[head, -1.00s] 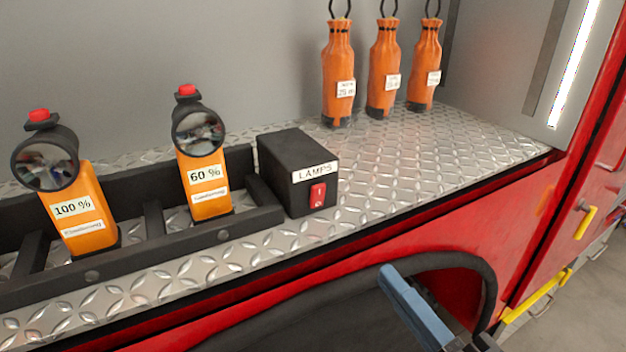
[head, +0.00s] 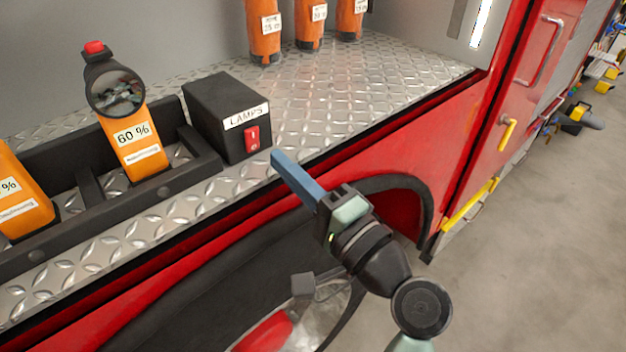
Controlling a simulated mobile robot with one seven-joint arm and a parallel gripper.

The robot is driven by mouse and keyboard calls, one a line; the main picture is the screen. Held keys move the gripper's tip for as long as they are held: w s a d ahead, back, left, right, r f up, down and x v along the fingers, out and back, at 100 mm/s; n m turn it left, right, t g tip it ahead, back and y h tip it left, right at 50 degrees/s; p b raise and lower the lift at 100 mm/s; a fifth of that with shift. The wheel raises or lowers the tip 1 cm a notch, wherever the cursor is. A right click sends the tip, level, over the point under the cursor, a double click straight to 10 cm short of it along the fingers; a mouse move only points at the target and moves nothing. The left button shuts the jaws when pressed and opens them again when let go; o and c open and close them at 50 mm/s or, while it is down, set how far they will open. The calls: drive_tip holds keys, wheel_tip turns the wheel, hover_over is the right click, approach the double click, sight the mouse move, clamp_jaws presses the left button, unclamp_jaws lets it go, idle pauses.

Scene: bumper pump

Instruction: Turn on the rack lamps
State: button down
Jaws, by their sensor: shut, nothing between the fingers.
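The black lamps box (head: 226,112) stands on the diamond-plate shelf, with a white "LAMPS" label on its top front edge. Its red rocker switch (head: 252,139) is on the front face, at the right. My gripper (head: 279,158) is shut and empty, its blue fingers pointing up and left toward the box. The fingertips appear just right of and below the switch; whether they touch the box cannot be told. One rack lamp (head: 137,141), orange with a "60 %" label, stands in the black rack. Another orange lamp (head: 18,195) is cut off at the left edge.
A yellow handle (head: 507,134) sticks out at the right.

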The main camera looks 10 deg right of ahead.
sight(252, 132)
drive_tip(key=shift+p+x, duration=0.65)
drive_tip(key=shift+x, duration=1.7)
drive_tip(key=r+p, duration=0.1)
drive_tip(key=p, duration=0.2)
drive_tip(key=shift+w+a+r+g, duration=0.1)
drive_tip(key=shift+w+g, duration=0.05)
drive_tip(key=shift+g, duration=0.25)
drive_tip(key=p, duration=0.2)
drive_tip(key=g+h+p, duration=0.1)
drive_tip(key=p, duration=0.1)
drive_tip(key=shift+w+a+r+p, duration=0.1)
drive_tip(key=shift+r+p, duration=0.2)
drive_tip(key=shift+r, duration=0.05)
drive_tip(key=shift+f, duration=0.35)
drive_tip(key=shift+b, duration=0.3)
